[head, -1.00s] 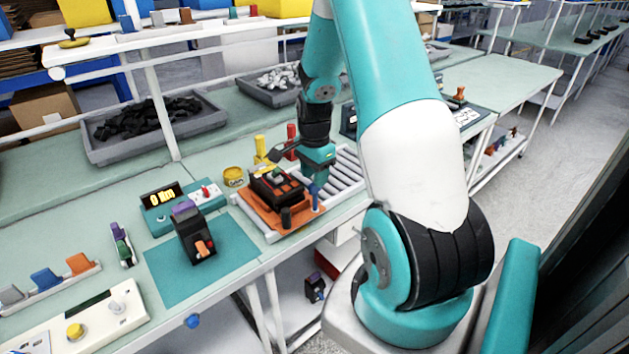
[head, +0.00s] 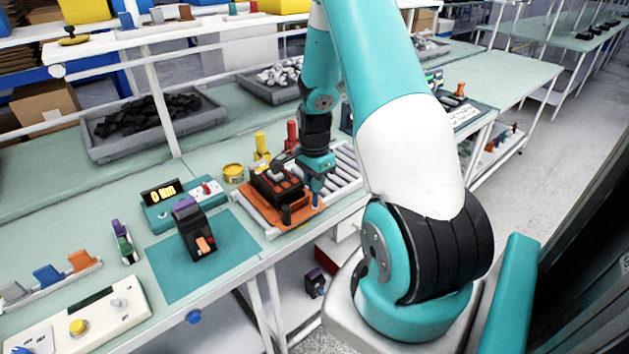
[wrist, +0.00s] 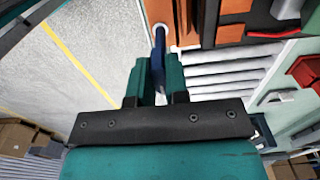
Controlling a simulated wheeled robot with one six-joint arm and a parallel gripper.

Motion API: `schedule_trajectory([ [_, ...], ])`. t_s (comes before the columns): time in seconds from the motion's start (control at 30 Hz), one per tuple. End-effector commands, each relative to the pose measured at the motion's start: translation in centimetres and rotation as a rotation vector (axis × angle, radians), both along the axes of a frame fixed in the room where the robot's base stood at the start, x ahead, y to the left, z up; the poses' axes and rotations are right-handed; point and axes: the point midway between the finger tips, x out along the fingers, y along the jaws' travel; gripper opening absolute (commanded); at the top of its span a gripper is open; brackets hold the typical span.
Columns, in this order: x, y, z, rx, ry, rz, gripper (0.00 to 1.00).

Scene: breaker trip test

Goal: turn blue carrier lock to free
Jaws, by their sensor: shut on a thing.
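The blue carrier lock (head: 316,198) is a small upright blue handle at the right front corner of the orange carrier (head: 268,216). My gripper (head: 317,176) is over that corner, pointing down. In the wrist view, the blue carrier lock (wrist: 158,52) sits between the two teal fingers of my gripper (wrist: 157,72), which are shut on it. The lock's lower end meets a pale round collar beside the orange carrier (wrist: 160,10). The fingers hide part of the lock, and its angle is hard to read in the head view.
The carrier bears a black device (head: 270,188). Yellow (head: 262,146) and red (head: 292,135) posts stand behind it. A roller track (head: 348,170) lies to the right. A yellow tin (head: 233,174) and another black breaker (head: 196,228) on a teal mat (head: 240,238) are left.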

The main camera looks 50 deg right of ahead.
Motion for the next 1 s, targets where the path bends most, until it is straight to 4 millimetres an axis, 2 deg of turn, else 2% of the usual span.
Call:
schedule_trajectory([
  [0.37,-0.02,-0.01,-0.03,0.0,0.0,0.155,0.0],
  [1.0,-0.15,0.01,0.0,0.002,-0.001,0.75,0.0],
])
